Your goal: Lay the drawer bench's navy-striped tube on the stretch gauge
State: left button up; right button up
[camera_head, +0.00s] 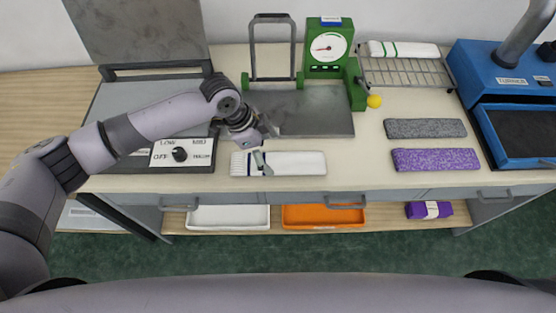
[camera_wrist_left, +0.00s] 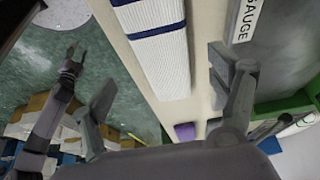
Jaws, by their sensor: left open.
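The white navy-striped tube (camera_head: 300,164) lies flat on the bench near its front edge, its stripes toward the left end. It also shows in the left wrist view (camera_wrist_left: 158,55). My left gripper (camera_head: 265,146) is over the tube's left part. Its fingers are spread wide in the left wrist view (camera_wrist_left: 160,98), with nothing between the tips; the tube lies beyond them. The stretch gauge (camera_head: 315,118) has a grey plate and a green frame with a dial, just behind the tube. What looks like my right gripper (camera_wrist_left: 75,62) shows small in the left wrist view; its jaws are unclear.
A hot plate with a knob (camera_head: 180,153) stands left. A wire rack (camera_head: 405,73) holds a green-striped white tube (camera_head: 402,50). Grey (camera_head: 425,128) and purple (camera_head: 435,160) pieces lie right. White (camera_head: 228,218) and orange (camera_head: 322,216) trays are below.

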aim_at(277, 162)
pick_arm(q)
jog(key=p+x, duration=0.2)
jog(key=x, duration=0.2)
jog(key=shift+w+d+f, duration=0.15)
jog(key=shift+f, duration=0.2)
jog(key=shift+d+f, duration=0.1)
jog(key=shift+f, duration=0.2)
jog(key=shift+c, duration=0.3)
jog(key=c, duration=0.9)
